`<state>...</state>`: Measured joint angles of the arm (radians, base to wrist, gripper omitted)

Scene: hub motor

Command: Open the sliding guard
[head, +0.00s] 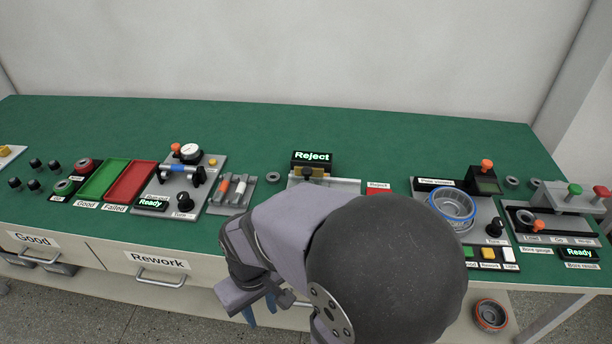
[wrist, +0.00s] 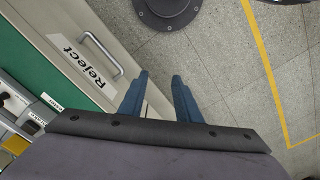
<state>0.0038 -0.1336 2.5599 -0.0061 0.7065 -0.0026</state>
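The sliding guard cannot be picked out with certainty. A station with a pale, partly see-through panel (head: 340,184) stands at the middle of the bench, below the lit Reject display (head: 312,157); a black knob (head: 308,172) shows beside a tan block there. My arm hides the front of this station. My gripper (head: 260,311) is low in front of the bench edge, apart from the station. In the wrist view my gripper (wrist: 160,76) has its two blue fingers apart with nothing between them, over the floor beside the Reject drawer (wrist: 84,66).
Left on the bench are a gauge station (head: 190,153) and green (head: 103,178) and red (head: 131,181) trays. Right are a station holding a blue-rimmed ring (head: 453,204) and a bore gauge station (head: 545,225). A Rework drawer handle (head: 160,280) juts from the front. The bench's back strip is clear.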

